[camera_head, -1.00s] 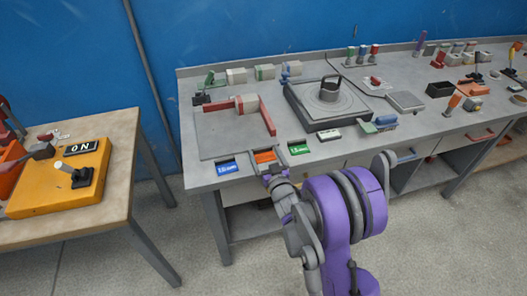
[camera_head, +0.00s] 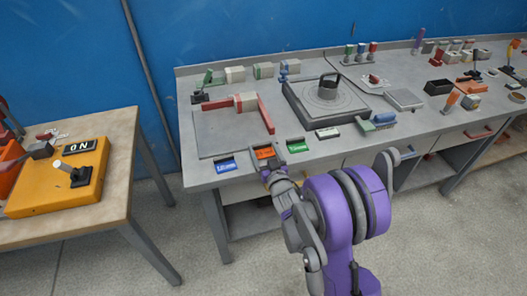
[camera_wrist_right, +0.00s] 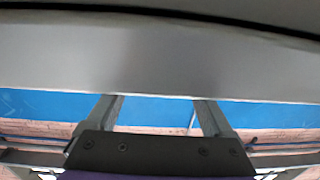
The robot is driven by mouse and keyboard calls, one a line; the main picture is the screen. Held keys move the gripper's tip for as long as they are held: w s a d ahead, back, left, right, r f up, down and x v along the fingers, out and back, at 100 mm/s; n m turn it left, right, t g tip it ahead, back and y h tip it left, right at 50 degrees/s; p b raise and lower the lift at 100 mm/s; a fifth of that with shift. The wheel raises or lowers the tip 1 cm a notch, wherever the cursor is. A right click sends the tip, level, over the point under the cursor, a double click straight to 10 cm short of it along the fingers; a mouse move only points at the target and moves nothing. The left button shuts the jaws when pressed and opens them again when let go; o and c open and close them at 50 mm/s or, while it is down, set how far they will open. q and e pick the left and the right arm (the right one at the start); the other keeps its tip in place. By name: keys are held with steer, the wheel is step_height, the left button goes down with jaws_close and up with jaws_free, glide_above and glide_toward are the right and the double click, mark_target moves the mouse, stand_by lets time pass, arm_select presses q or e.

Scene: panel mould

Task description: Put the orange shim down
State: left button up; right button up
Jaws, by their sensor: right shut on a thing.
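The orange shim (camera_head: 264,153) is at the front edge of the grey bench, between the blue shim (camera_head: 226,165) and the green shim (camera_head: 297,146). My right gripper (camera_head: 267,166) is shut on its near side, and the fingers hide part of it. I cannot tell whether the shim touches the bench top. In the right wrist view the two fingers (camera_wrist_right: 160,112) reach up to a broad grey surface, and the shim cannot be made out. My left gripper is not in view.
A grey plate with red bars (camera_head: 266,114) lies behind the shims. A dark square unit with a round disc (camera_head: 327,92) stands to the right, with a white-labelled block (camera_head: 328,133) before it. A wooden table with a yellow switch box (camera_head: 50,195) is at left.

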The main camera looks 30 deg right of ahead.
mark_target(264, 153)
step_height(264, 153, up, 9)
steer(key=p, duration=0.1)
steer(key=a+f+n+y+p, duration=0.1)
steer(key=a+n+y+p, duration=0.3)
steer(key=a, duration=2.1)
steer(key=s+n+y, duration=0.1)
steer(key=y, duration=0.4)
steer(key=shift+a+n, duration=0.35)
steer(key=shift+n, duration=0.05)
steer(key=shift+f+g, duration=0.1)
steer(key=shift+g, duration=0.2)
